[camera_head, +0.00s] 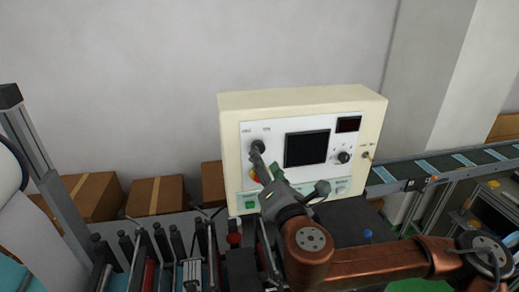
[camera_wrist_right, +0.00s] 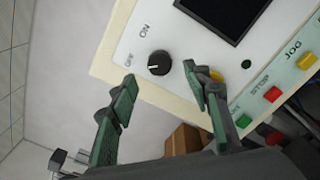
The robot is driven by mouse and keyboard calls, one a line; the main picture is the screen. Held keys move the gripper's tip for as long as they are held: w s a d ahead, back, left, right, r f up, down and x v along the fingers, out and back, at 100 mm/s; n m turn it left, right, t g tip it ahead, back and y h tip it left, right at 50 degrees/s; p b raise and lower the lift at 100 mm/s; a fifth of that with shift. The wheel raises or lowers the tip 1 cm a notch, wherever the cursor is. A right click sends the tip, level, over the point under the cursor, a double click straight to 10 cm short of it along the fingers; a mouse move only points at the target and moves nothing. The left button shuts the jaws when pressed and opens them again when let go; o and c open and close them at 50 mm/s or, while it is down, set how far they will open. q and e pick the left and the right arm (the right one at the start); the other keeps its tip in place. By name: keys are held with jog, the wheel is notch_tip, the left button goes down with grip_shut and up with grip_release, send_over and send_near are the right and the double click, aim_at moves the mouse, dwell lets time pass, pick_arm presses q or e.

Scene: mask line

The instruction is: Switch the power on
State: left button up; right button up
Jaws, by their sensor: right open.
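A cream control box (camera_head: 229,140) with a white front panel stands upright ahead of me. Its black rotary power knob (camera_wrist_right: 159,63) sits between the fingers in the right wrist view, close to the ON and OFF labels. The knob's white mark appears to point towards OFF. In the head view the knob (camera_head: 257,146) is at the panel's upper left, partly covered by my gripper. My right gripper (camera_head: 264,167) is open in front of the panel. In the wrist view its fingertips (camera_wrist_right: 161,76) are apart on either side of the knob, without clear contact. My left gripper is not in view.
The panel also has a dark screen (camera_head: 307,148), a small dial (camera_head: 344,157), a toggle switch (camera_head: 367,154) and coloured buttons. Machine rods and levers stand below left. Cardboard boxes (camera_head: 156,194) line the wall behind. A conveyor (camera_head: 440,165) runs at the right.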

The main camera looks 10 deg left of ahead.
aim_at(260, 150)
jog(key=p+x, duration=0.2)
jog(key=x, duration=0.4)
jog(key=shift+w+a, duration=0.1)
jog(key=shift+w, duration=0.1)
jog(key=shift+c, duration=0.7)
jog(key=c, duration=1)
jog(key=shift+f, duration=0.1)
